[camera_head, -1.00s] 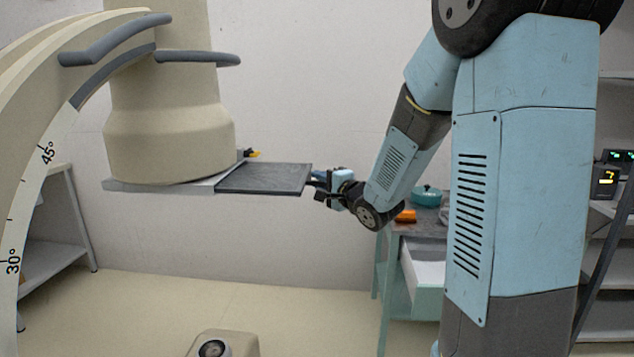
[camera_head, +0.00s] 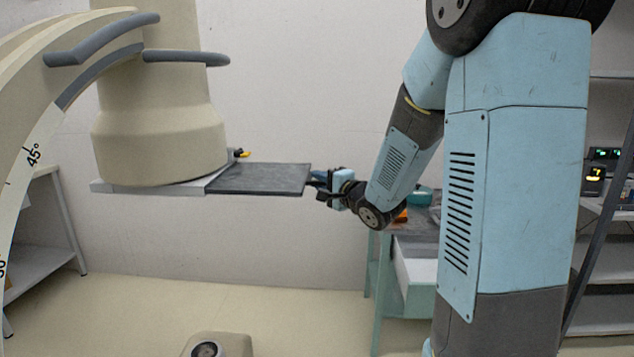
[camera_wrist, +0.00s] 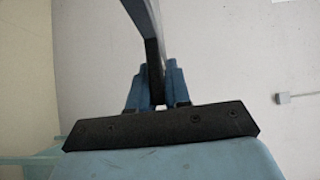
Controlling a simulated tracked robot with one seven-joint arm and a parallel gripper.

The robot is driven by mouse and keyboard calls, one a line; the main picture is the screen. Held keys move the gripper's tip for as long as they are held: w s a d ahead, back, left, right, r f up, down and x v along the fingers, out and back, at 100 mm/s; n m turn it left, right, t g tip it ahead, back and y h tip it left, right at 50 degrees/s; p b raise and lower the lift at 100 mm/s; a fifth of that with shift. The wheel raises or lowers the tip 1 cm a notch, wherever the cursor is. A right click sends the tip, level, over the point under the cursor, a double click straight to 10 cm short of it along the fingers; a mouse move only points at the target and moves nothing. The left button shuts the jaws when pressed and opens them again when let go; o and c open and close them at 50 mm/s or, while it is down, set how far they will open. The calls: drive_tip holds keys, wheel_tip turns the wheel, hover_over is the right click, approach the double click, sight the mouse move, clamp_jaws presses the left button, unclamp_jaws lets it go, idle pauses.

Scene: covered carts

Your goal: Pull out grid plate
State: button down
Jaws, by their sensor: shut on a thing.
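The grid plate (camera_head: 260,179) is a dark flat panel sticking out to the right from the light slot under the beige cylindrical head (camera_head: 160,135). My gripper (camera_head: 314,180) is shut on the plate's right edge. In the wrist view, my gripper's blue fingers (camera_wrist: 156,88) close on the thin plate (camera_wrist: 147,28), which is seen edge-on and runs up out of the picture. The plate lies about level. Its left end is at the light slot plate (camera_head: 150,188); whether any of it is still inside is hidden.
A small yellow-and-black part (camera_head: 241,153) sits behind the plate by the head. A curved beige arm with angle marks (camera_head: 30,130) is at the left. A teal table (camera_head: 412,275) stands below my arm. Open floor lies under the plate.

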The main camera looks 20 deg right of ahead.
drive_tip(key=shift+s+d, duration=0.25)
drive_tip(key=shift+d, duration=0.5)
drive_tip(key=shift+s+d, duration=0.25)
drive_tip(key=shift+d, duration=0.5)
idle(0.3)
